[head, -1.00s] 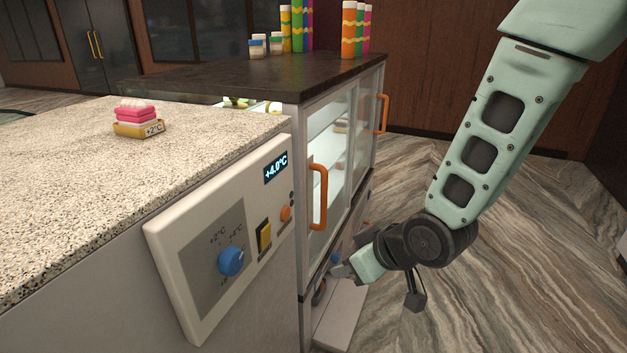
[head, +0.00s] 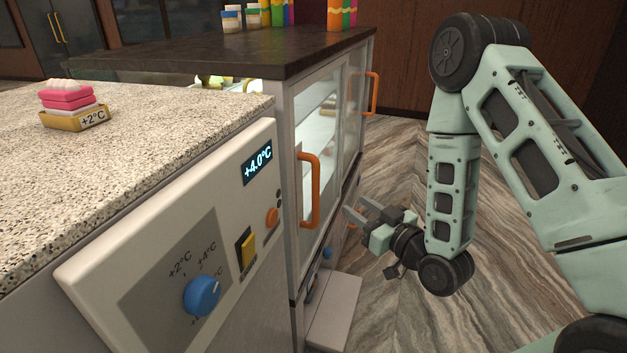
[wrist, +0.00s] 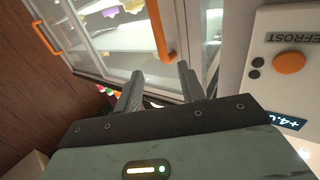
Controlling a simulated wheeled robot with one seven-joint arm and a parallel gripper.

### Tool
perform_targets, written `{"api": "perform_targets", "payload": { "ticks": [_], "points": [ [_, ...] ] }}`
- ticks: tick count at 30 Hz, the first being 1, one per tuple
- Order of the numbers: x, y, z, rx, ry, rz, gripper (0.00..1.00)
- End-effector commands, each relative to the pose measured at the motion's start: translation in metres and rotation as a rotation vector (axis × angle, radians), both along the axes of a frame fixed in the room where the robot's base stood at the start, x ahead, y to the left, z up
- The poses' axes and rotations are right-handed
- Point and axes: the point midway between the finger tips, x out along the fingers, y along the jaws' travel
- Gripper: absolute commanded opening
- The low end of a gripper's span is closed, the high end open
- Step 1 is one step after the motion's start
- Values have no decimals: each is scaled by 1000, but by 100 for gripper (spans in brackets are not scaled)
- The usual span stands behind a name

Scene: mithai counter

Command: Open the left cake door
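The left cake door (head: 318,130) is the nearer glass door of the display case. It looks shut, with an upright orange handle (head: 314,190) on its near side. In the wrist view, that handle (wrist: 157,28) stands just beyond the fingertips, with glass and lit shelves behind it. My gripper (head: 360,208) is to the right of the handle in the head view, apart from it. Its two fingers are spread and empty in the wrist view (wrist: 158,82). The handle is not between them.
The farther door has its own orange handle (head: 371,94). A control panel (head: 170,260) with a blue knob (head: 202,296) stands left of the door. A pale ledge (head: 335,310) juts out low below the case. The marbled floor to the right is open.

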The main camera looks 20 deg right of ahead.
Motion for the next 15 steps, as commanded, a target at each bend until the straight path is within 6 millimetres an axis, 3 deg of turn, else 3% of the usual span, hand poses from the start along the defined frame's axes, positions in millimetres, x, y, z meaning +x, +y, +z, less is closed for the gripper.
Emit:
{"api": "perform_targets", "payload": {
  "ticks": [15],
  "points": [
    [37, 14, -6, -2, -6, 2, 40]
  ]
}}
